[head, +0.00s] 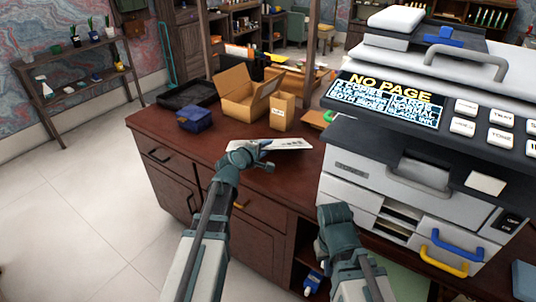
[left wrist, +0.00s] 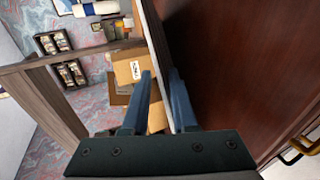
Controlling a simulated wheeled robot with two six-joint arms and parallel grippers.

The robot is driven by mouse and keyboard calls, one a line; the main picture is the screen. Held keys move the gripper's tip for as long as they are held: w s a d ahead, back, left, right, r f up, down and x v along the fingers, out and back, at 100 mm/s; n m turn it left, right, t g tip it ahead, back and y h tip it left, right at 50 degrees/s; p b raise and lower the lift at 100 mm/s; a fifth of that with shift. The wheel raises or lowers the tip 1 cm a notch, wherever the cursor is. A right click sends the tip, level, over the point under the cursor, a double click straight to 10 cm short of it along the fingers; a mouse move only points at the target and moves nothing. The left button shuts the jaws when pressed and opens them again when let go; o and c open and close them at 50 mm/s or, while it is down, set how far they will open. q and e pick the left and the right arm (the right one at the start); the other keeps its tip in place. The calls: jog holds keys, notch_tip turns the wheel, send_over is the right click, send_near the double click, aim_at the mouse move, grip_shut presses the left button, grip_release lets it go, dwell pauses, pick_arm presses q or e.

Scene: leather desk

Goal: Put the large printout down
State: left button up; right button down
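The large printout (head: 284,144), a white sheet with dark print, lies nearly level at the desk's front part, over or on the top; I cannot tell if it touches the wood. My left gripper (head: 262,160) is at its left end. In the left wrist view my left fingers (left wrist: 160,80) are close together with the sheet's thin pale edge (left wrist: 154,38) between them. They look shut on it. My right gripper (head: 335,213) hangs before the printer, away from the sheet; its fingers are not clear.
The printer (head: 350,168) stands at the right, its display reading "NO PAGE". An open cardboard box (head: 243,100), a small labelled box (head: 282,112), a blue box (head: 195,119) and a black tray (head: 187,95) stand behind the sheet. The desk's left front (head: 175,145) is bare.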

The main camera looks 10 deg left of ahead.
pick_arm(q)
jog(key=p+v, duration=0.2)
jog(key=v, duration=0.4)
jog(key=shift+s, duration=0.35)
jog(key=shift+r, duration=0.2)
notch_tip(320, 180, up, 7)
jog(key=s+p, duration=0.2)
jog(key=p, duration=0.5)
jog(key=shift+s+a, duration=0.35)
